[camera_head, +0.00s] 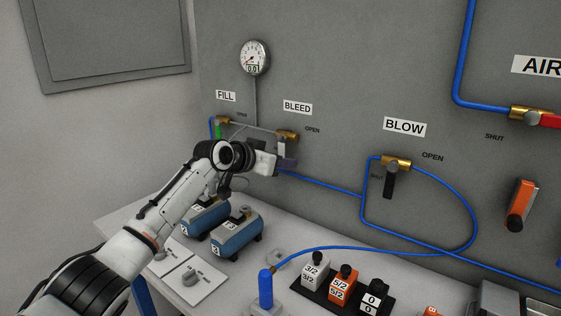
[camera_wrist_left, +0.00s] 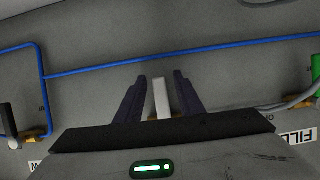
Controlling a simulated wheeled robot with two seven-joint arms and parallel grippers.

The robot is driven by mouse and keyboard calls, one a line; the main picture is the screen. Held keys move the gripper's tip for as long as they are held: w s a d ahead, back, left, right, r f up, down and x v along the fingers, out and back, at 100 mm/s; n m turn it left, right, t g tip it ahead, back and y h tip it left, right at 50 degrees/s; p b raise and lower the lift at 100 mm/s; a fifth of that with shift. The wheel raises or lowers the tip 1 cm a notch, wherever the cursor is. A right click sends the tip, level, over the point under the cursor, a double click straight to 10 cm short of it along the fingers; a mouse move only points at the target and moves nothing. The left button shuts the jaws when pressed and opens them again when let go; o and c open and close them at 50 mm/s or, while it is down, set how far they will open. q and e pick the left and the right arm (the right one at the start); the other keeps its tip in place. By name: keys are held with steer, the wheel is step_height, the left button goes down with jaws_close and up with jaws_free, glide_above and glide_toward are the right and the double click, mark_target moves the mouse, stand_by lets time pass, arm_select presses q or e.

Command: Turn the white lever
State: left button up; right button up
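The white lever (camera_wrist_left: 161,98) shows in the left wrist view as a pale upright bar between the two dark fingers of my left gripper (camera_wrist_left: 158,98). The fingers stand apart, with a narrow gap on each side of the lever. In the head view my left gripper (camera_head: 286,165) is at the wall just below the brass BLEED valve (camera_head: 288,136). My right gripper is in neither view.
A green lever (camera_head: 218,131) at FILL is close to my left wrist. The BLOW valve with its black lever (camera_head: 389,183) is to the right. Blue tube (camera_head: 320,182) runs along the wall. Blue tanks (camera_head: 237,236) and switch blocks (camera_head: 343,288) stand on the bench below.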

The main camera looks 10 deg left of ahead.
arm_select(q)
steer(key=v, duration=1)
steer(key=shift+b, duration=0.45)
steer(key=shift+s+a, duration=0.15)
steer(key=shift+s, duration=0.05)
